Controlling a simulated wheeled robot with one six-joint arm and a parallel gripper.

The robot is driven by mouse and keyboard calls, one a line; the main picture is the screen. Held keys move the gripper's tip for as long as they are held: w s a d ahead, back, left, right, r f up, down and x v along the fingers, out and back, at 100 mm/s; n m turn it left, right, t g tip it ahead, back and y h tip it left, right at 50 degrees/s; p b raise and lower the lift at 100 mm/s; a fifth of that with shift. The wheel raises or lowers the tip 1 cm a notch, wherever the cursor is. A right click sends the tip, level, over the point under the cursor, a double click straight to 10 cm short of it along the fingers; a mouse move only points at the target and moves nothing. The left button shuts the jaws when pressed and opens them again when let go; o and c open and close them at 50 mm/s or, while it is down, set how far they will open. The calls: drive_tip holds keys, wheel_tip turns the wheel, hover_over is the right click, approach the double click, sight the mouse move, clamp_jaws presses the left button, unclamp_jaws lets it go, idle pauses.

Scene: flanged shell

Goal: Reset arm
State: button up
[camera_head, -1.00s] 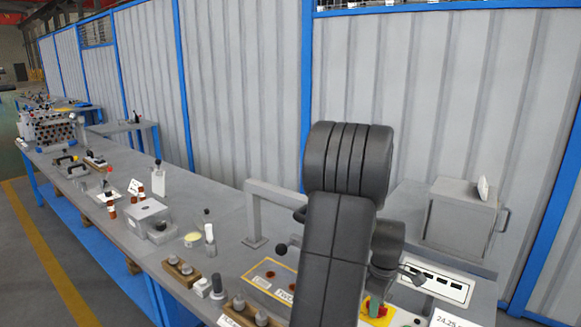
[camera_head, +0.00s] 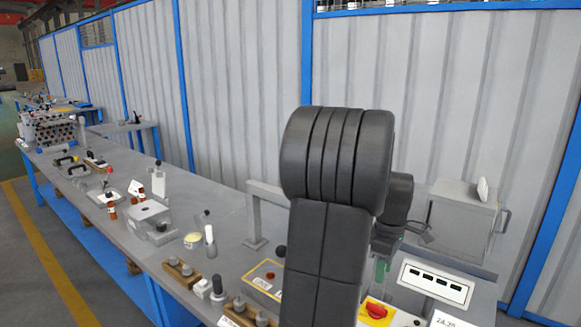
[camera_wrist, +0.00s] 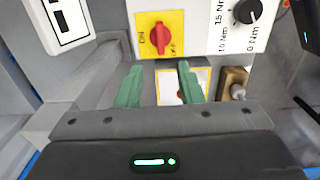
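My gripper (camera_wrist: 160,86) shows in the wrist view with its two green fingers well apart and nothing between them. It is open above the bench. A red rotary switch on a yellow plate (camera_wrist: 160,37) lies just beyond the fingertips, apart from them. In the head view my dark arm stands in front of the bench's right part and hides some of it. One green finger (camera_head: 381,270) shows beside the arm, above the yellow switch plate (camera_head: 376,311).
The long grey bench (camera_head: 120,240) carries several fixtures. A yellow-framed panel (camera_head: 264,279) is left of my arm. A display box (camera_head: 436,284) and a grey cabinet (camera_head: 462,223) are on the right. A grey bracket (camera_head: 254,215) rises behind. A black knob (camera_wrist: 248,11) is on a white panel.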

sight(377, 306)
wheel_tip(377, 306, down, 12)
drive_tip(key=shift+s+b, duration=0.1)
drive_tip(key=shift+b, duration=0.2)
drive_tip(key=shift+f+m, duration=0.1)
drive_tip(key=shift+m, duration=0.2)
drive_tip(key=m, duration=0.9)
drive_tip(key=shift+m, duration=0.3)
